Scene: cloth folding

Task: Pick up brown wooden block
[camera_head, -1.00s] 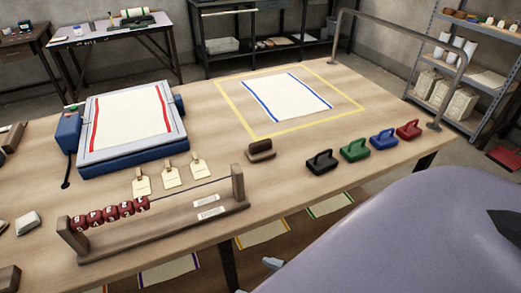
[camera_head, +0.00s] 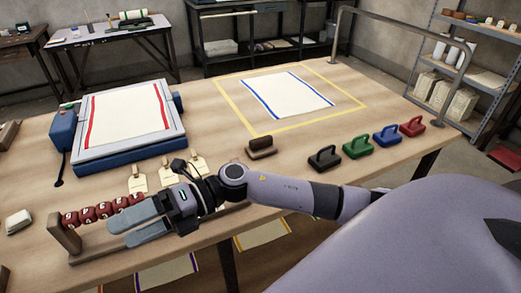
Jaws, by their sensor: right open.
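A small brown wooden block (camera_head: 262,146) with a darker top sits on the table, left of the row of coloured-handled blocks. My right gripper (camera_head: 117,231) is open and empty. Its two grey fingers point left, over the front of the wooden bead rack (camera_head: 66,236) and close to the dark red beads (camera_head: 103,211). The gripper is well to the left of and nearer than the brown block; my right forearm passes just in front of that block. Another brown wooden piece (camera_head: 8,134) shows partly at the left edge. My left gripper is out of view.
Black (camera_head: 325,159), green (camera_head: 357,147), blue (camera_head: 387,135) and red (camera_head: 412,127) handled blocks stand right of the brown block. A white cloth (camera_head: 290,95) lies inside a yellow outline. A blue-framed press (camera_head: 125,157) stands at left. Paper tags (camera_head: 168,173) lie partly behind my arm.

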